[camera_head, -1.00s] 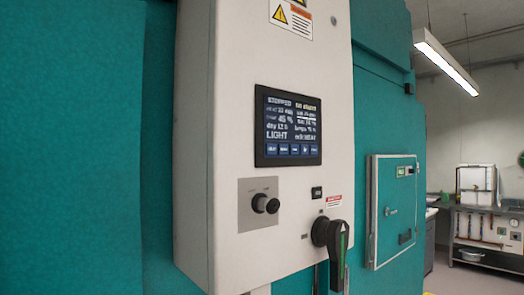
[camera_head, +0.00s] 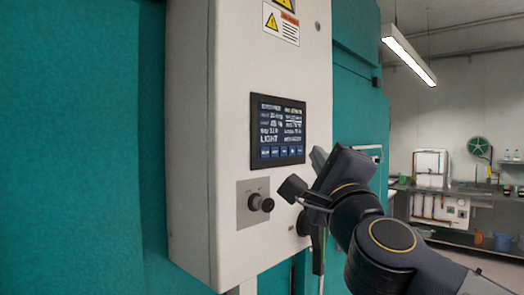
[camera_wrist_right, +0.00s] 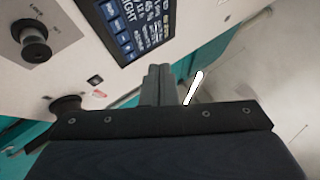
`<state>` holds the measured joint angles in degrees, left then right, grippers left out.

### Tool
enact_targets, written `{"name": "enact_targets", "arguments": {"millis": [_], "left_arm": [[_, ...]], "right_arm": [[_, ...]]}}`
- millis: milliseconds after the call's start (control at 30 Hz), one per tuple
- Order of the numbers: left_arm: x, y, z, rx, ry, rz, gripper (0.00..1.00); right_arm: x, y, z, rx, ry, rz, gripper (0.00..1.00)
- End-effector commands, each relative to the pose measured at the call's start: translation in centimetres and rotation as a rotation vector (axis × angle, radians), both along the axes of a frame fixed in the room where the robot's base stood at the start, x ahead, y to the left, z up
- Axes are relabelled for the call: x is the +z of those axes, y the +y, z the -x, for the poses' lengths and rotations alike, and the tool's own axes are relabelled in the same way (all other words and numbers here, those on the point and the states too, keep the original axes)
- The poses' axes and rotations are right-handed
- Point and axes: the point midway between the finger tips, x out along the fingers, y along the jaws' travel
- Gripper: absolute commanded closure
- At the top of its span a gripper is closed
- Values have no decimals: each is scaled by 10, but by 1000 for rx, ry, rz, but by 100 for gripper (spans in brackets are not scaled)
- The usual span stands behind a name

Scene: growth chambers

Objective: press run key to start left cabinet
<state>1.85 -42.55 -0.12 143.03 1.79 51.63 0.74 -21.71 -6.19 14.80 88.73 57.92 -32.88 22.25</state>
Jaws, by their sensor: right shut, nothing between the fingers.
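The left cabinet's control box (camera_head: 215,120) carries a dark touch screen (camera_head: 278,120) with a row of blue keys (camera_head: 280,153) along its bottom edge. The key labels are too small to read. In the right wrist view the screen (camera_wrist_right: 148,22) and its keys (camera_wrist_right: 118,28) show at the top. My right gripper (camera_head: 318,157) is shut and empty, just right of the screen's lower right corner. Its fingers (camera_wrist_right: 160,85) show in the wrist view below the screen, apart from the keys as seen there. My left gripper is not in view.
A black knob (camera_head: 260,202) sits on a grey plate below the screen. A rotary handle (camera_head: 304,224) is partly hidden by my right arm; its hub (camera_wrist_right: 68,104) shows in the wrist view. Teal cabinet wall (camera_head: 80,150) lies left. A bench with equipment (camera_head: 435,205) stands far right.

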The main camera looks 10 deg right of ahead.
Motion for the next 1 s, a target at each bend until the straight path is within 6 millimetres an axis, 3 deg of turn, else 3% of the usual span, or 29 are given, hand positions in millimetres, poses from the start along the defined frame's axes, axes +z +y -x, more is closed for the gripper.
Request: {"name": "enact_targets", "arguments": {"millis": [333,800,1000], "left_arm": [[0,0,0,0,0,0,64],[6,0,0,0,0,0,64],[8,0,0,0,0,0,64]], "right_arm": [[-1,6,-7,2,2,5,100],[0,44,-56,2,2,6,100],[0,53,-67,1,1,5,100]]}}
